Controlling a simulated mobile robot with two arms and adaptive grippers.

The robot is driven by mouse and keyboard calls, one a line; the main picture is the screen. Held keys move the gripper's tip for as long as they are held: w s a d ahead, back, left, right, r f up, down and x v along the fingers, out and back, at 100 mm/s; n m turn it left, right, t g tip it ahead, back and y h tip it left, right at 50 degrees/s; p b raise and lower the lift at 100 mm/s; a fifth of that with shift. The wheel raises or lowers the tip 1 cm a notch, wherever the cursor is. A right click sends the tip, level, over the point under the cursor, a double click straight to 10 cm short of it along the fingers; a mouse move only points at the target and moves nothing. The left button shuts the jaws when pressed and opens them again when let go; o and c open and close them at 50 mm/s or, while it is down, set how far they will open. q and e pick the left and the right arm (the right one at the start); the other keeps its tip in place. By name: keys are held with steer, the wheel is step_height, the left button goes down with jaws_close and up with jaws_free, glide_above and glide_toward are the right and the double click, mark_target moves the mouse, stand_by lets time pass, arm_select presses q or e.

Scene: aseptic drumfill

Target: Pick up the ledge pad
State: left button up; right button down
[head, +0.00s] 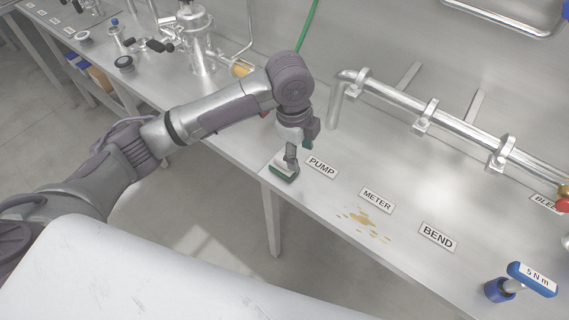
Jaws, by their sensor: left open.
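The ledge pad (284,176) looks like a small block with a white top and a green lower edge. It lies near the front edge of the steel bench, left of the PUMP label. My left gripper (291,163) points down right over the pad, with its fingers at the pad's top. The gripper is open. Whether its fingers touch the pad is too small to tell. The gripper hides part of the pad's far side. My right gripper is not in view.
PUMP (321,167), METER (377,200) and BEND (437,236) labels lie on the bench (330,205). A yellowish spill (362,218) spreads near METER. A steel pipe (440,118) runs along the back. A blue-handled 5 N m tool (532,279) stands at right.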

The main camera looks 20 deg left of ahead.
arm_select(q)
step_height(320, 180, up, 5)
steer(key=m+y, duration=0.1)
glide_above(284, 157)
step_height(284, 157, down, 8)
steer(key=shift+r+p, duration=0.1)
steer(key=shift+p, duration=0.55)
step_height(284, 157, down, 5)
steer(key=shift+r+p, duration=0.1)
steer(key=shift+p, duration=0.85)
steer(key=shift+f, duration=0.35)
jaws_close()
